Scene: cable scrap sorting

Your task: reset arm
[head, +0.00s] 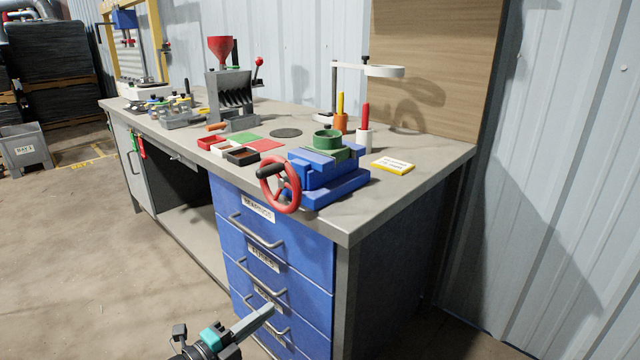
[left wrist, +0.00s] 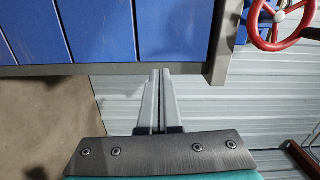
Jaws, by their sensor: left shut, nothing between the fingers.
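My left gripper (head: 268,312) shows at the bottom of the head view, in front of the lower blue drawers (head: 275,275) of the workbench. In the left wrist view its two grey fingers (left wrist: 160,75) lie together, shut, with nothing between them. The fingertips appear close to the drawer fronts; I cannot tell whether they touch. My right gripper is not in view.
The workbench (head: 400,195) carries a blue vise (head: 325,180) with a red handwheel (head: 279,185), small trays (head: 242,156), a machine with a red funnel (head: 221,48) and a yellow-edged card (head: 393,165). A corrugated wall (head: 570,180) stands right. Floor (head: 90,250) at left is clear.

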